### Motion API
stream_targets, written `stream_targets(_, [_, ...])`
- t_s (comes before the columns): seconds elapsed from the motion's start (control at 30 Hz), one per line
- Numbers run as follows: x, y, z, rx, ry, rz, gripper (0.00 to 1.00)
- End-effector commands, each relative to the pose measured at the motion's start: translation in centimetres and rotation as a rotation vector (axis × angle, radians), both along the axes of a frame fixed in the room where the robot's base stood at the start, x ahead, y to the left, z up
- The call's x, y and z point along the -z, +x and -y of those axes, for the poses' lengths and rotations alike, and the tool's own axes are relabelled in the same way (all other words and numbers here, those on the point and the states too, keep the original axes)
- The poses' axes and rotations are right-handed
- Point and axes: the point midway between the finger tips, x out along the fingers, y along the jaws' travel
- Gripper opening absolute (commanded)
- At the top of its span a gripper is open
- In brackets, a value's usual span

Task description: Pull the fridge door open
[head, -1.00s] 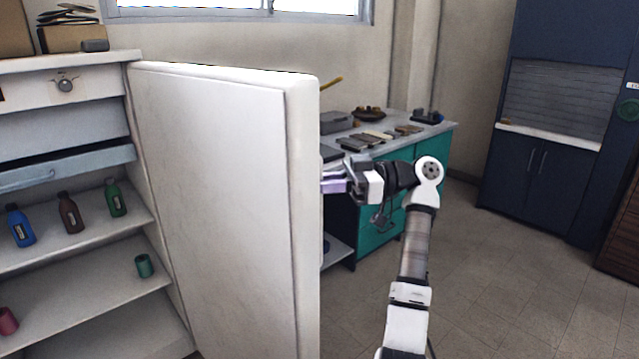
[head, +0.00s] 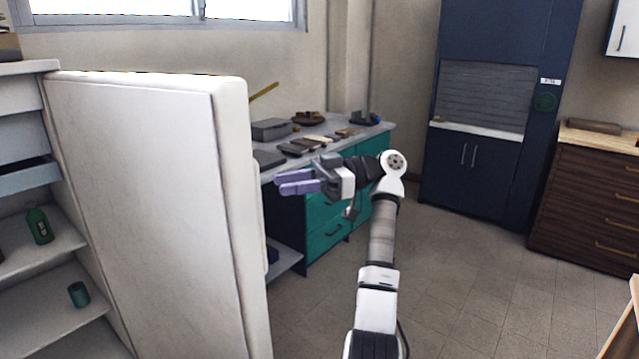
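The white fridge door (head: 150,200) stands wide open in the head view, swung out from the fridge body on the left, with its inner face toward me. A pale strip, perhaps the handle, shows along the door's far side at its right edge. The fridge interior (head: 45,265) is exposed, with a green bottle (head: 39,226) and a green can (head: 78,294) on its shelves. My gripper (head: 290,182), with purple fingers, is just right of the door's edge, apart from it in the picture, and holds nothing visible. The gap between its fingers is unclear.
A teal workbench (head: 330,222) with several items on top stands behind my arm. A dark blue cabinet (head: 470,180) is at the back, and a brown drawer unit (head: 590,200) is at the right. The tiled floor (head: 470,290) is clear at centre right.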

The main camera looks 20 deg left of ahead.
Motion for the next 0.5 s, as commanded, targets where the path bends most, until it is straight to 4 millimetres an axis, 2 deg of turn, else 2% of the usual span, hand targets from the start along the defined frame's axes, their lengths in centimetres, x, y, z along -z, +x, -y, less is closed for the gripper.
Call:
stream_targets(0.03, [0.1,0.8,1.1,0.005,-0.002,-0.002,0.34])
stream_targets(0.2, [0.2,2.7,3.7,0.006,-0.005,-0.002,0.34])
stream_targets(0.5, [0.0,4.0,5.4,0.000,-0.004,-0.001,0.34])
